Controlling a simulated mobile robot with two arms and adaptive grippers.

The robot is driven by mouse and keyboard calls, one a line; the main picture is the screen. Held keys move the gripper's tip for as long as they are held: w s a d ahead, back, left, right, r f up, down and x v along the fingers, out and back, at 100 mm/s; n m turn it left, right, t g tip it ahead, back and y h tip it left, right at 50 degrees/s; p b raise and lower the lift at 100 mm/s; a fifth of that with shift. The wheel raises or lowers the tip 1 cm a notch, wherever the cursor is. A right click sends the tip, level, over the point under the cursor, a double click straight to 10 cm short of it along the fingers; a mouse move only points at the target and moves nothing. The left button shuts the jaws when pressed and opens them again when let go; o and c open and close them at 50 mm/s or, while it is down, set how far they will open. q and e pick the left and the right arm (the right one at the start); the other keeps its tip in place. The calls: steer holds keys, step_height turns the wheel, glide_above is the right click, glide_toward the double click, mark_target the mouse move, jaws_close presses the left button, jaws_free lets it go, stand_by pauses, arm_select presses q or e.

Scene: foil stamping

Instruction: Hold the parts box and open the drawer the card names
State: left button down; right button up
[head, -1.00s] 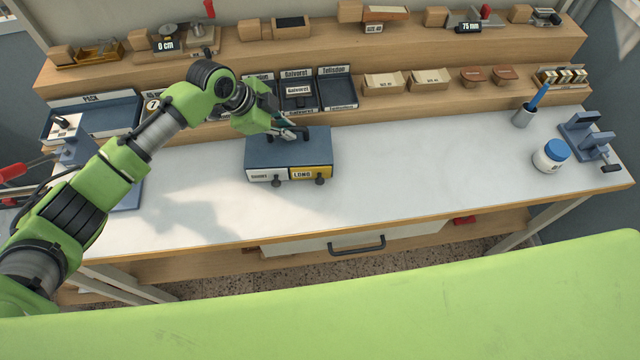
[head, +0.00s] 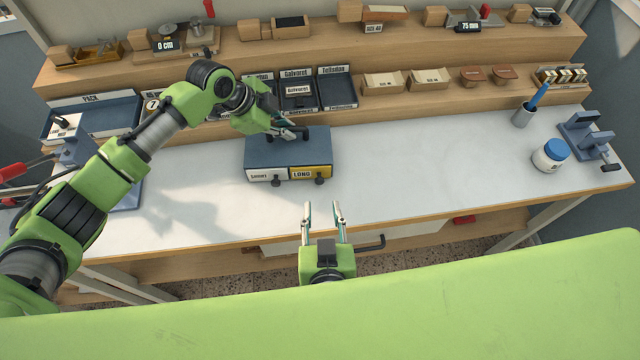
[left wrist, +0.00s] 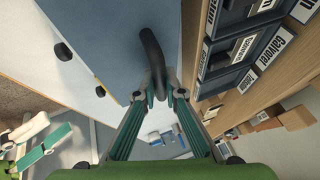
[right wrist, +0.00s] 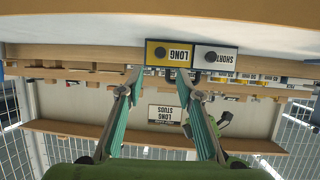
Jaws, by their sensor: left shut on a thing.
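The blue-grey parts box (head: 290,147) stands on the white worktop. Its front has a white drawer (head: 266,175) on the left and a yellow drawer (head: 311,172) marked LONG on the right, both shut, each with a dark knob. The right wrist view shows them upside down, the white one (right wrist: 216,57) reading SHORT. A LONG STUDS card (right wrist: 166,113) is on the pale back panel there. My left gripper (head: 290,132) is shut on the box's dark top handle (left wrist: 152,60). My right gripper (head: 324,204) is open and empty, short of the box at the worktop's front edge.
Labelled blue trays (head: 298,92) and wooden shelves with small parts line the back. A white jar with a blue lid (head: 551,155) and a cup with a blue pen (head: 524,116) stand at right.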

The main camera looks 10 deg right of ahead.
mark_target(320, 183)
steer(key=x, duration=0.9)
steer(key=shift+w+f, duration=0.25)
steer(key=shift+w, duration=0.05)
jaws_close()
steer(key=shift+s, duration=0.15)
